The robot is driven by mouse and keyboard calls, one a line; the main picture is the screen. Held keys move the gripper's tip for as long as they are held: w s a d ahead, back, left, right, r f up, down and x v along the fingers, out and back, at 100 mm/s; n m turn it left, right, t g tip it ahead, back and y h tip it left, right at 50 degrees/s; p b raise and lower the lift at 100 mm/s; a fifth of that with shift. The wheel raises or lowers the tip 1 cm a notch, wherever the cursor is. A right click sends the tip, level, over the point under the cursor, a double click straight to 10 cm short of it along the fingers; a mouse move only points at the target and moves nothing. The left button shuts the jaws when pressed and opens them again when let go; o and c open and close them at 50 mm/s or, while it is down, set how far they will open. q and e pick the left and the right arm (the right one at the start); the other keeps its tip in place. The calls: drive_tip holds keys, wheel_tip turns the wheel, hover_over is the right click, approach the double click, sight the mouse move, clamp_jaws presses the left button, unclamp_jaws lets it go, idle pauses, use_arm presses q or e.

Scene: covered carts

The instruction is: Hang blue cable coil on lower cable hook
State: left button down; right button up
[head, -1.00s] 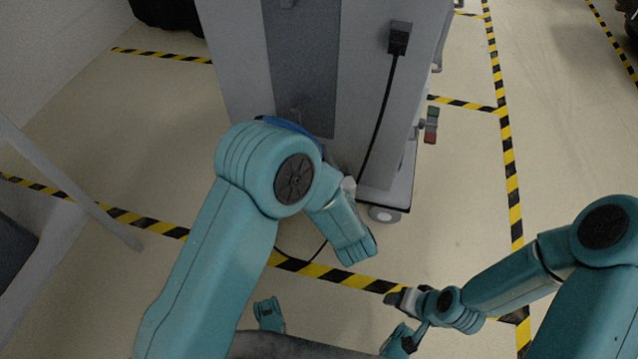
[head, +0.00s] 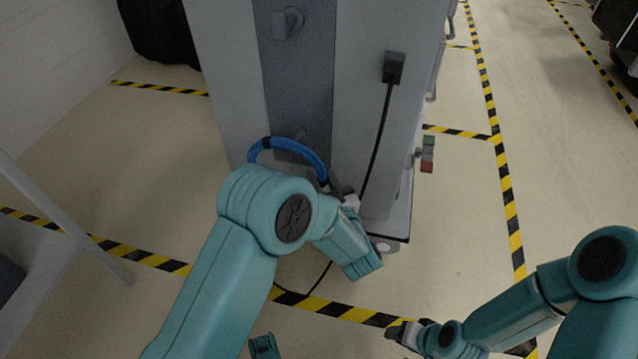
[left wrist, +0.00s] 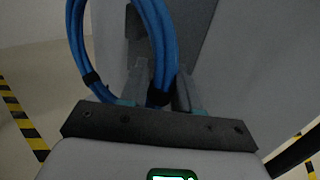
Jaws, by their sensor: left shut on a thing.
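The blue cable coil (head: 309,156) is a ring with black ties, upright in front of the cart's dark grey panel in the head view. My left gripper (head: 336,187) is shut on its right side; the coil (left wrist: 161,40) also rises from between the fingers (left wrist: 160,90) in the left wrist view. The upper hook (head: 288,23) is bare, high on the panel. A dark shape (left wrist: 134,22), perhaps the lower hook, shows behind the coil's opening; I cannot tell whether they touch. My right gripper (head: 396,332) is low at the right, its jaws unclear.
The grey cart (head: 226,70) stands ahead. A black plug (head: 394,67) with a hanging black cable (head: 377,140) is on its face, right of the panel. A red and green fitting (head: 427,155) sticks out at its right side.

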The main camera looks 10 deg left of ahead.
use_arm(q)
drive_tip(key=w+f+b, duration=0.1)
drive_tip(key=w+f, duration=0.2)
drive_tip(key=w, duration=0.4)
drive_tip(key=shift+w, duration=0.3)
use_arm(e)
drive_tip(key=shift+w+f, duration=0.4)
drive_tip(key=shift+f, duration=0.1)
use_arm(q)
drive_tip(key=shift+d, duration=0.1)
idle(0.6)
drive_tip(key=c, duration=0.7)
unclamp_jaws()
drive_tip(key=shift+c, duration=0.2)
drive_tip(key=shift+f, duration=0.1)
